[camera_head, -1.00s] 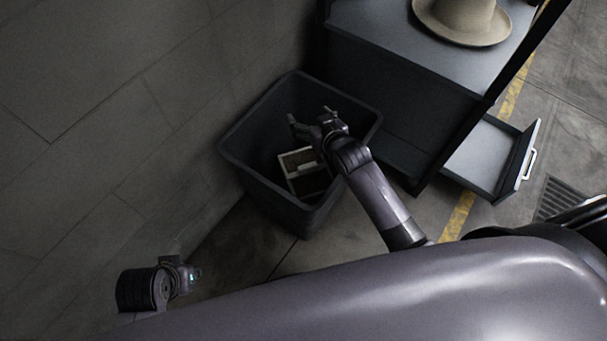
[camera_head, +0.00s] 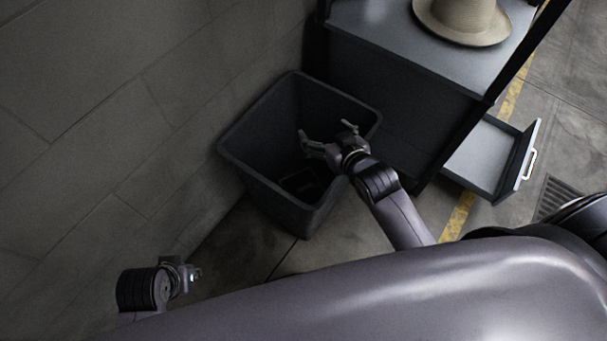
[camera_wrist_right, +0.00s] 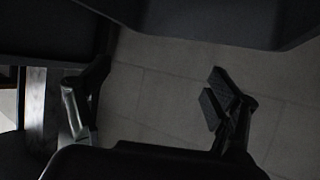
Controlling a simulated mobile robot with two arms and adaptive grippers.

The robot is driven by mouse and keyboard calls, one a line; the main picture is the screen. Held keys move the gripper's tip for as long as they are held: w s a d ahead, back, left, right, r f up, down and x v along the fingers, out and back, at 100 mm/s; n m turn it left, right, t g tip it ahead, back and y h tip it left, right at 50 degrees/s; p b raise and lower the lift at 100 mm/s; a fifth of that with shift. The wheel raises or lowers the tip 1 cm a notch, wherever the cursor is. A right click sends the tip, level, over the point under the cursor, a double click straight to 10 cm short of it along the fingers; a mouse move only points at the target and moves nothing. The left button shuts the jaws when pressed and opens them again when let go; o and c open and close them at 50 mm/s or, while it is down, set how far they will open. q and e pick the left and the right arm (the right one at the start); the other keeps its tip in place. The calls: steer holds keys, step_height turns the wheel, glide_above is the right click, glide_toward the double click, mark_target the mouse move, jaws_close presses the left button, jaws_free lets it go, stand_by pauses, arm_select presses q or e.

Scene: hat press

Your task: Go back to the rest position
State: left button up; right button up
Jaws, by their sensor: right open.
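My right gripper (camera_head: 325,131) is open and empty above the dark bin (camera_head: 236,156), near its right side. In the right wrist view its two fingers stand well apart with nothing between them (camera_wrist_right: 145,98). A dark box-like shape (camera_head: 302,184) lies low in the bin, below and left of the gripper; shadow hides its details. My left gripper (camera_head: 189,274) is small at the lower left, beside the wall and clear of objects. Its fingers are too unclear to tell their opening.
A dark cabinet (camera_head: 400,103) stands right of the bin, with a beige hat (camera_head: 462,22) on top. Its drawer (camera_head: 484,158) is pulled out. A wall (camera_head: 90,110) runs along the left. Bare floor (camera_head: 245,243) lies in front of the bin.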

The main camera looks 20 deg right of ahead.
steer(key=v, duration=0.2)
steer(key=shift+s+r, duration=0.15)
steer(key=shift+s, duration=0.2)
